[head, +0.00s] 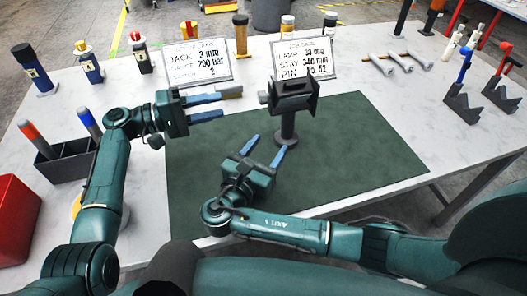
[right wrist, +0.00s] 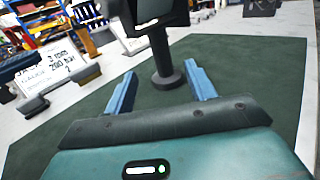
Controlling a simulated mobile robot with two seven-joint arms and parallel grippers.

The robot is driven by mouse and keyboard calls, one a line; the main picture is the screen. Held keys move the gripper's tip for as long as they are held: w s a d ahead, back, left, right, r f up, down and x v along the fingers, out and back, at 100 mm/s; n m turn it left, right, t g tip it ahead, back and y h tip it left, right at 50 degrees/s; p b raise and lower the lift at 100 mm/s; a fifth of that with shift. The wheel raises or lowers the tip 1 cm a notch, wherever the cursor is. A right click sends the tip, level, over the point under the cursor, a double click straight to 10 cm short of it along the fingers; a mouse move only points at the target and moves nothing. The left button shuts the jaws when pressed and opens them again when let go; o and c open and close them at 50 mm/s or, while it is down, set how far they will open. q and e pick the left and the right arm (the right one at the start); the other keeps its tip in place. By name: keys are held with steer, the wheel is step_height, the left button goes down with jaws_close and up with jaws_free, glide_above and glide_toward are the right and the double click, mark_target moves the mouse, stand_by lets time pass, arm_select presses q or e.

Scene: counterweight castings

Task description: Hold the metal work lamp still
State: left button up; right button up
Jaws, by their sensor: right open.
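The metal work lamp (head: 292,92) is dark, with a boxy head on a short post and a round base, standing upright at the far edge of the green mat (head: 350,150). It also shows in the right wrist view, its post (right wrist: 162,58) and base straight ahead, its head cut off at the top. My right gripper (head: 268,146) is open and empty, its blue fingers pointing at the base from the near side, the post lined up between the tips (right wrist: 160,74). My left gripper (head: 222,103) is left of the lamp head, fingers apart and empty, not touching the lamp.
Two printed cards (head: 195,62) (head: 303,57) stand behind the mat. A dark holder (head: 68,160) with two handles and a red box (head: 15,215) are at left. Dark V-shaped stands (head: 462,108) are at right. The mat's right half is clear.

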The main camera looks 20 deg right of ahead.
mark_target(286, 123)
steer(key=x, duration=1.2)
